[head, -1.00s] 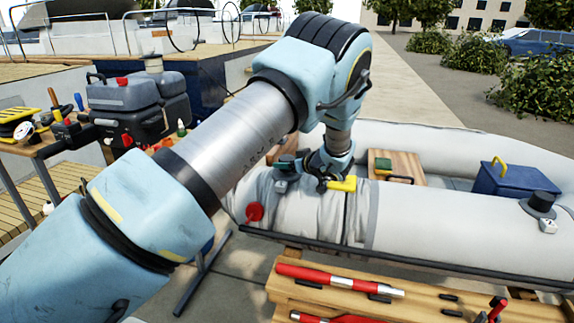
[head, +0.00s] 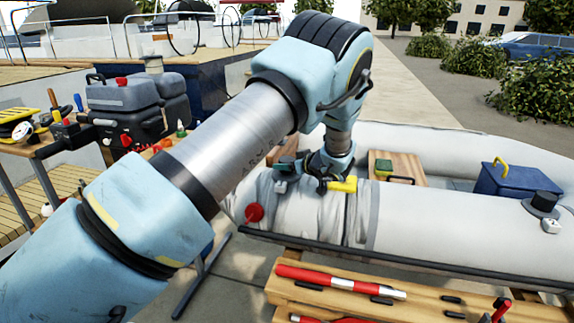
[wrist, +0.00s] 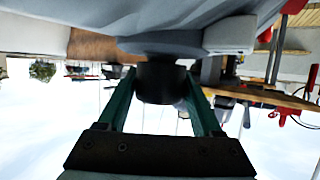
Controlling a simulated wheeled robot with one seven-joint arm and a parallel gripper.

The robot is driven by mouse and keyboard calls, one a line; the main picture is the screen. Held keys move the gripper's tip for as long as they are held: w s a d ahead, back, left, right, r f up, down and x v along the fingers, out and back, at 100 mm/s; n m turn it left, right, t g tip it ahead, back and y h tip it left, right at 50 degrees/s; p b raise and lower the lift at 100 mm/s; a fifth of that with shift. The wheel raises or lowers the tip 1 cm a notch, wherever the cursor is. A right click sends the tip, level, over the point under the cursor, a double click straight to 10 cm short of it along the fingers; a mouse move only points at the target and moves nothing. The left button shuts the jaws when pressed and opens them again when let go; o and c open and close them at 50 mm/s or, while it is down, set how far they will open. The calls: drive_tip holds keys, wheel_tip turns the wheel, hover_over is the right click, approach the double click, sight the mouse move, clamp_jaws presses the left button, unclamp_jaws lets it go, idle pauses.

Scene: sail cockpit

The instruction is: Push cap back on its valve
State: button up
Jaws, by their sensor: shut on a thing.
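My gripper shows in the wrist view (wrist: 160,100), its two green fingers shut on a dark round cap (wrist: 160,82). The cap's far end meets a grey round valve flange (wrist: 165,44) on the boat's grey tube; whether it is seated or only touching I cannot tell. A pale tab (wrist: 229,34) is beside the flange. A second valve with a dark cap (head: 543,202) stands upright on the tube at the right.
A yellow handle (head: 343,184) and a red round knob (head: 254,213) are close to my gripper. A wooden bench (head: 420,305) with a red-and-white tube (head: 340,281) is in front. A blue box (head: 508,181) lies in the boat, and an outboard motor (head: 140,105) stands at the left.

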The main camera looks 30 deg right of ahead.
drive_tip(key=shift+f+b, duration=0.45)
drive_tip(key=shift+b, duration=0.15)
drive_tip(key=o, duration=1.2)
drive_tip(key=b+v, duration=0.3)
drive_tip(key=v, duration=0.8)
